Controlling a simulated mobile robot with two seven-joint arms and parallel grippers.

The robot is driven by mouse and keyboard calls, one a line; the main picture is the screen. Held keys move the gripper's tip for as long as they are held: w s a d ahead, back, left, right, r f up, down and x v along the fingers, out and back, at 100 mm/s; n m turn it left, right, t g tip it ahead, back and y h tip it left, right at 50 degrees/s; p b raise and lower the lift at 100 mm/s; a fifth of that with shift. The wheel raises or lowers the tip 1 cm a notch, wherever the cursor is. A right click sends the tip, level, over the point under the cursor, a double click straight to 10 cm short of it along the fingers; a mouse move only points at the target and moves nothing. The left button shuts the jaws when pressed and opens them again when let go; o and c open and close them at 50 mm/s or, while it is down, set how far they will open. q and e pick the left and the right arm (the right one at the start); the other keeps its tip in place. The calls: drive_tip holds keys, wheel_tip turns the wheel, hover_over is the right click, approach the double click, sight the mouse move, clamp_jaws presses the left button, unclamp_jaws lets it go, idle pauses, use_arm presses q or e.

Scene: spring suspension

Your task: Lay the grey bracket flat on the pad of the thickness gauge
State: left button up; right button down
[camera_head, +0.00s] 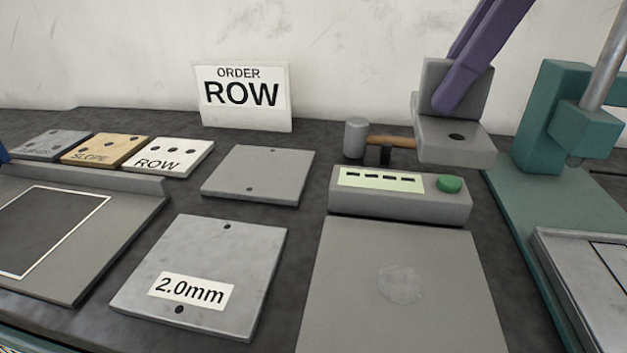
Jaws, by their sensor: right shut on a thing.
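The grey bracket (475,147) is an L shape with a raised plate and a level plate that has a dark hole. My right gripper (446,103), with purple fingers, is shut on the raised plate. It holds the bracket behind the thickness gauge, with the level plate facing up. The thickness gauge (400,205) has a pale display with dashes and a green button (449,184). Its flat grey pad (345,290) lies in front, empty, with a faint round mark. My left gripper is not in view.
A hammer (356,138) lies behind the gauge, partly hidden by the bracket. A teal press (545,120) stands at right. A 2.0mm plate (235,265) and a plain plate (258,170) lie left. Several labelled plates and an ORDER ROW sign (243,115) are farther back.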

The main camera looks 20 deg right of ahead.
drive_tip(key=shift+f, duration=0.45)
wheel_tip(320, 180, down, 14)
drive_tip(key=b, duration=0.3)
hover_over(385, 281)
drive_tip(key=s+d, duration=0.1)
drive_tip(key=d, duration=0.1)
drive_tip(key=shift+n, duration=0.3)
wheel_tip(385, 281, down, 6)
drive_tip(key=shift+a+r+b, duration=0.15)
drive_tip(key=shift+r+b, duration=0.1)
drive_tip(key=shift+b, duration=0.05)
drive_tip(key=shift+r, duration=0.1)
drive_tip(key=c, duration=0.8)
unclamp_jaws()
drive_tip(key=shift+o, duration=0.2)
